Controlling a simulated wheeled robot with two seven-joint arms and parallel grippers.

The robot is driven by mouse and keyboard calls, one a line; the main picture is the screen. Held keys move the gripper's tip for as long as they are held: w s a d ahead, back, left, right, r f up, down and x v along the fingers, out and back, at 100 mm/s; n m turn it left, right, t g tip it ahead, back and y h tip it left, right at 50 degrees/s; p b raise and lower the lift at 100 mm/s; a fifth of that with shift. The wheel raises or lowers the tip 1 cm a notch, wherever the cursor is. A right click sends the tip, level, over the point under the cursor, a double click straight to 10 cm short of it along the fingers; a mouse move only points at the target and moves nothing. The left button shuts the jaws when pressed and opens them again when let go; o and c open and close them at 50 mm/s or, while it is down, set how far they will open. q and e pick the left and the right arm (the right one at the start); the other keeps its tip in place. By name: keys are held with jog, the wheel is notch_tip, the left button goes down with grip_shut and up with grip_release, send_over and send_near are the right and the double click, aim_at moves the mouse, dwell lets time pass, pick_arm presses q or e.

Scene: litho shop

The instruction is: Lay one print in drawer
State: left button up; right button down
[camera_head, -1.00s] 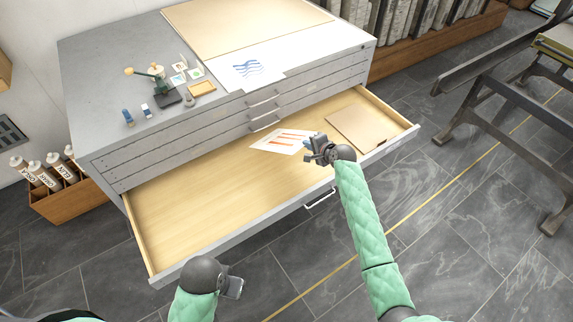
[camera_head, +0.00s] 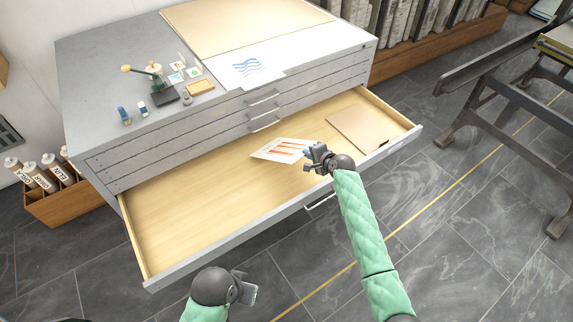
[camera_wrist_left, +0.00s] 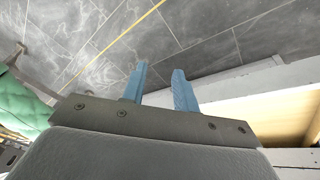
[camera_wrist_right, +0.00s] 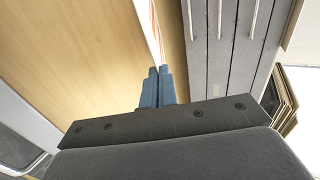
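The open drawer (camera_head: 200,205) of the grey flat-file cabinet has a pale wooden bottom. My right gripper (camera_head: 313,152) is over the drawer, toward its right half, shut on the near right edge of a white print with orange-red stripes (camera_head: 280,149). In the right wrist view that print (camera_wrist_right: 151,28) shows nearly edge-on beyond the closed fingers (camera_wrist_right: 158,86). I cannot tell whether its far edge touches the drawer bottom. A white print with blue waves (camera_head: 246,69) lies on the cabinet top. My left gripper (camera_head: 245,287) is open and empty, in front of the drawer.
A tan folder (camera_head: 357,128) lies at the drawer's right end; the left and middle are bare. A tan board (camera_head: 240,22), small stamps and cards are on the cabinet top.

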jog(key=c, duration=1.9)
grip_release()
